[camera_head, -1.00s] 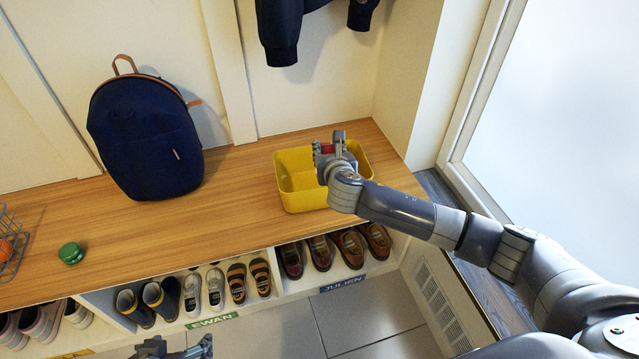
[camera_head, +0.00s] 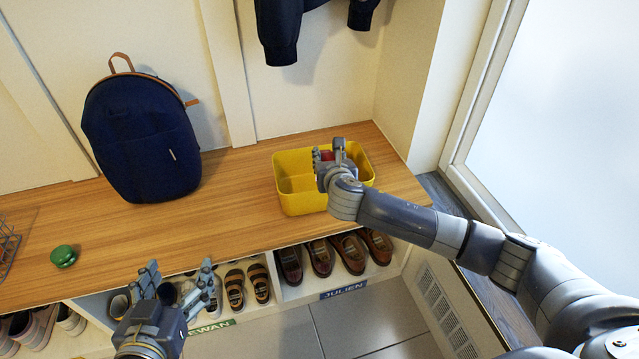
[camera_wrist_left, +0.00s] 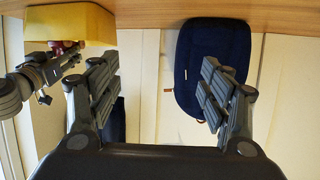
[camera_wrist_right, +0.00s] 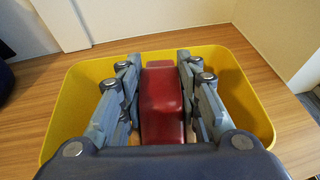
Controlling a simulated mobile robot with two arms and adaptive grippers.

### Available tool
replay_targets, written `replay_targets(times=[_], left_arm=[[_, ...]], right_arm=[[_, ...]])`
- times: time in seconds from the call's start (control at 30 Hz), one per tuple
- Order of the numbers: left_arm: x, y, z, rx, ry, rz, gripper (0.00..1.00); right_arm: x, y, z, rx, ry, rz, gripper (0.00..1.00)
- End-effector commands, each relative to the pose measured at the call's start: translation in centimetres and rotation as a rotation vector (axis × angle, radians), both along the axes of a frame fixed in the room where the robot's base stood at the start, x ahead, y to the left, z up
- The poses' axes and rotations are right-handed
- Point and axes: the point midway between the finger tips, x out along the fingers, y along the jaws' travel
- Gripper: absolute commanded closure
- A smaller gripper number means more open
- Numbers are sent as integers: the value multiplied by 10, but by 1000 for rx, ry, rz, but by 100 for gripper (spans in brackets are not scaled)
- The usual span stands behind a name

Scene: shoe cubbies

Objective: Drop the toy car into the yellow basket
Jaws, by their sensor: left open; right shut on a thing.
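The red toy car (camera_wrist_right: 162,105) is between the fingers of my right gripper (camera_wrist_right: 160,75), which is shut on it. In the head view a bit of the red car (camera_head: 327,155) shows between the fingers of my right gripper (camera_head: 328,152), over the yellow basket (camera_head: 296,195). In the right wrist view the yellow basket's rim (camera_wrist_right: 62,110) surrounds the gripper and car. Whether the car touches the basket floor I cannot tell. My left gripper (camera_head: 180,270) is open and empty in front of the bench edge. Its fingers also frame the left wrist view (camera_wrist_left: 160,90).
The wooden bench (camera_head: 230,215) holds a dark blue backpack (camera_head: 143,140), a green round object (camera_head: 64,256) and a wire basket (camera_head: 8,250) at far left. Shoes (camera_head: 320,255) fill the cubbies below. A dark jacket (camera_head: 285,30) hangs above. The bench middle is clear.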

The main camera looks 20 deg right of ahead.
Motion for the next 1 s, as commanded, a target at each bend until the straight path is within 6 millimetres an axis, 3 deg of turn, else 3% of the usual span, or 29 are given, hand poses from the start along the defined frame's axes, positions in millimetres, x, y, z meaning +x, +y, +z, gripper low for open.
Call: replay_targets(times=[0.5, 0.53, 0.6, 1.0], left_arm=[[5, -3, 12, -14, -60, -4, 28], [5, -3, 11, -14, -60, -4, 28], [5, -3, 11, -14, -60, -4, 28], [5, -3, 11, -14, -58, -4, 28]], right_arm=[[0, 0, -1, 0, -1, 0, 95], [0, 0, -1, 0, -1, 0, 62], [0, 0, -1, 0, -1, 0, 46], [-2, 0, -1, 0, 1, 0, 45]])
